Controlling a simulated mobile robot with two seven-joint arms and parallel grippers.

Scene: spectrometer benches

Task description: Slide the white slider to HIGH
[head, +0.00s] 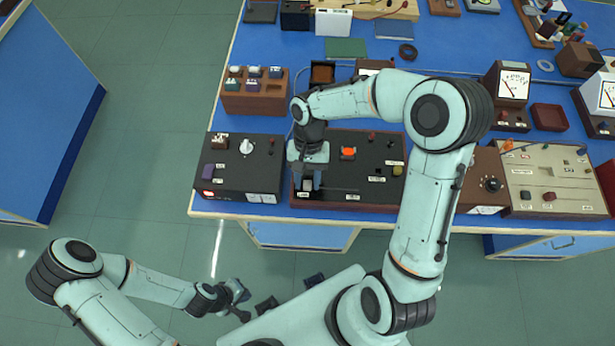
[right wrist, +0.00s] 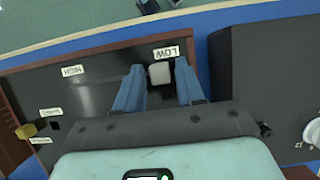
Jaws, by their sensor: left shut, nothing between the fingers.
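The white slider (right wrist: 160,75) sits at the LOW label (right wrist: 165,52) on a black panel with a wooden rim. The HIGH label (right wrist: 72,71) lies further left along the panel edge in the right wrist view. My right gripper (right wrist: 160,78) is open, with one blue finger on each side of the slider and a small gap on both sides. In the head view my right gripper (head: 309,184) reaches down at the panel's front left and largely covers the slider. My left gripper (head: 240,292) is shut and empty, above the floor away from the bench.
A black box with a white knob (head: 246,146) stands just left of the panel. A red-orange button (head: 348,153) and a yellow knob (right wrist: 26,131) are on the panel. A beige panel (head: 550,180) stands right. Floor left of the bench is clear.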

